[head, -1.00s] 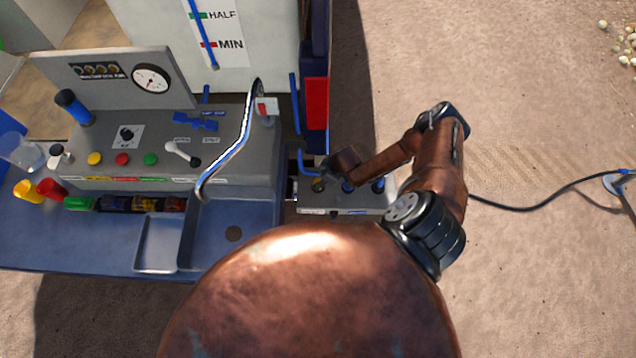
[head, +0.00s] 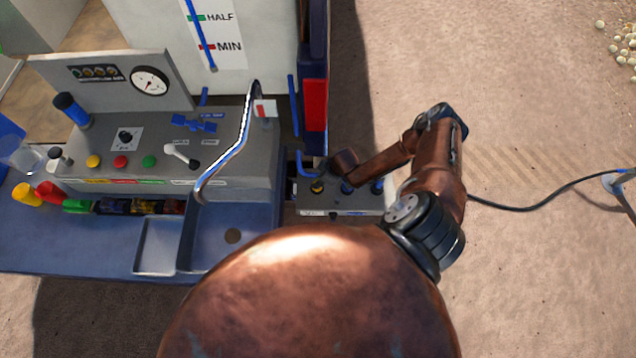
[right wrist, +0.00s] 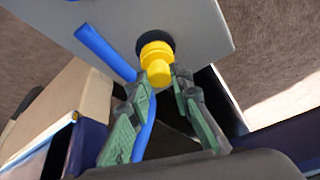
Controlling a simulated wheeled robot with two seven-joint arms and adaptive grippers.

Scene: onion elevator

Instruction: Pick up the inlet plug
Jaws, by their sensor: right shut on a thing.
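The inlet plug appears to be the yellow stepped plug (right wrist: 157,61) in the right wrist view. It sits against a black ring on a grey panel (right wrist: 196,28). My right gripper (right wrist: 168,82) has its green-padded fingers on either side of the plug's near end and is shut on it. In the head view my right gripper (head: 343,164) is at the grey fitting box (head: 340,201), and its fingertips are hard to make out. A yellow fitting (head: 317,187) shows at that box's left end. My left gripper is not in view.
A blue rod (right wrist: 105,52) stands out from the panel beside the plug. In the head view, a control console (head: 180,150) and a blue sink (head: 235,235) are left of the box. A black cable (head: 530,205) lies on open sandy ground at right.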

